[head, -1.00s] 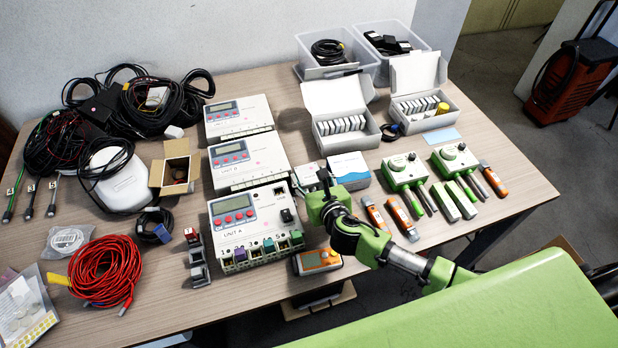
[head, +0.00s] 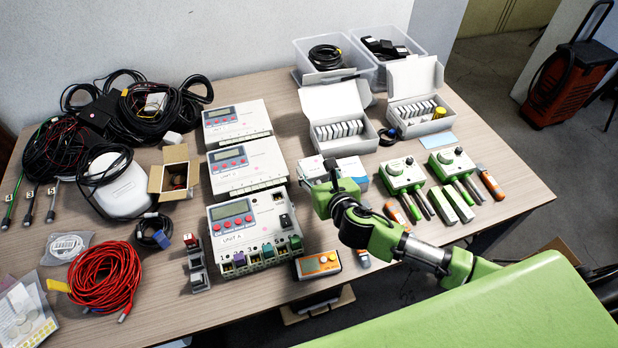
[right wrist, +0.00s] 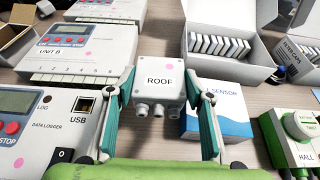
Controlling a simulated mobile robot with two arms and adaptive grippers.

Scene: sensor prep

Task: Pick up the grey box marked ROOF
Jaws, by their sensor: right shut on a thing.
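The small grey box marked ROOF (right wrist: 160,84) is held between the two fingers of my right gripper (right wrist: 160,78) in the right wrist view. Its lid faces the camera, with a pink dot and several cable glands on its near side. In the head view my right gripper (head: 326,180) is beside UNIT A, and part of the box (head: 311,166) shows to its left; the arm hides the rest. I cannot tell how far the box is above the table. My left gripper is not in view.
UNIT A (head: 262,212) and UNIT B (head: 262,163) stand just left of the gripper. A white and blue SENSOR box (right wrist: 222,118) is close on the right. Green HALL device (head: 400,174), orange-handled tools and an open white carton (head: 343,105) lie around. A handheld orange device (head: 318,262) lies near the front edge.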

